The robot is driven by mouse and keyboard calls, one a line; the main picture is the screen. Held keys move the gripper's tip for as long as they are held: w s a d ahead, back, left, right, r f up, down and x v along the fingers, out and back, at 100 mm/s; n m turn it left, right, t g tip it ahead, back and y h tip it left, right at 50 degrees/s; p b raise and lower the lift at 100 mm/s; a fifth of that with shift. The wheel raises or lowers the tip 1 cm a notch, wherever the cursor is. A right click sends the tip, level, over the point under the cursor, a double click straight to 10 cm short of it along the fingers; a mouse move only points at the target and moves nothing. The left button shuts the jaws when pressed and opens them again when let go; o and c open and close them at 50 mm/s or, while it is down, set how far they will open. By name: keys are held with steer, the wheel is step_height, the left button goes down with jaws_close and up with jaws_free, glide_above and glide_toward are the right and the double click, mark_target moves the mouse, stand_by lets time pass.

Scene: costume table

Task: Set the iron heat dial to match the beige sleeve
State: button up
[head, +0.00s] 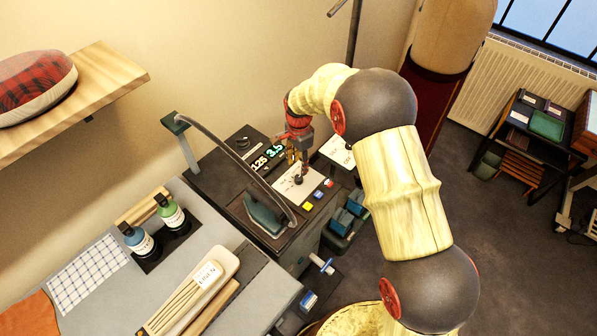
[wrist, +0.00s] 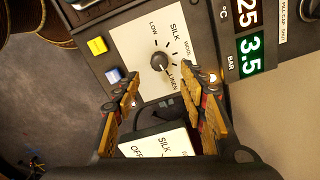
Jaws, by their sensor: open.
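The heat dial is a small dark round knob (wrist: 159,62) on a white plate (wrist: 145,40) lettered LOW, SILK, WOOL and LINEN. Its pale mark appears to point toward LINEN. In the head view the plate (head: 288,190) lies on the dark iron station, with the knob (head: 298,179) on it. My gripper (wrist: 171,88) is open and empty, its two yellow-padded fingers apart, with the knob ahead of the gap and not touched. In the head view my gripper (head: 298,158) is above the plate.
A teal iron (head: 264,214) with a hose rests beside the plate. A yellow button (wrist: 97,46) and a blue button (wrist: 113,75) are near. A second white card (wrist: 157,146) reads SILK and OFF. Displays (wrist: 252,55) show 3.5 BAR. Bottles (head: 170,211) stand left.

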steer(key=shift+r, duration=2.15)
steer(key=shift+n, duration=0.3)
steer(key=s+d+r+n+t+b, duration=0.1)
steer(key=s+d+r+n, duration=0.3)
steer(key=s, duration=0.7)
steer(key=s+d+r+n+t+b, duration=0.2)
steer(key=s+d+r+n+b, duration=0.1)
steer(key=s+r, duration=0.6)
steer(key=s+d+r+n+t+b, duration=0.2)
steer(key=s+d+r+n, duration=0.3)
steer(key=s, duration=1)
steer(key=shift+d+r, duration=0.55)
steer(key=shift+r, duration=0.2)
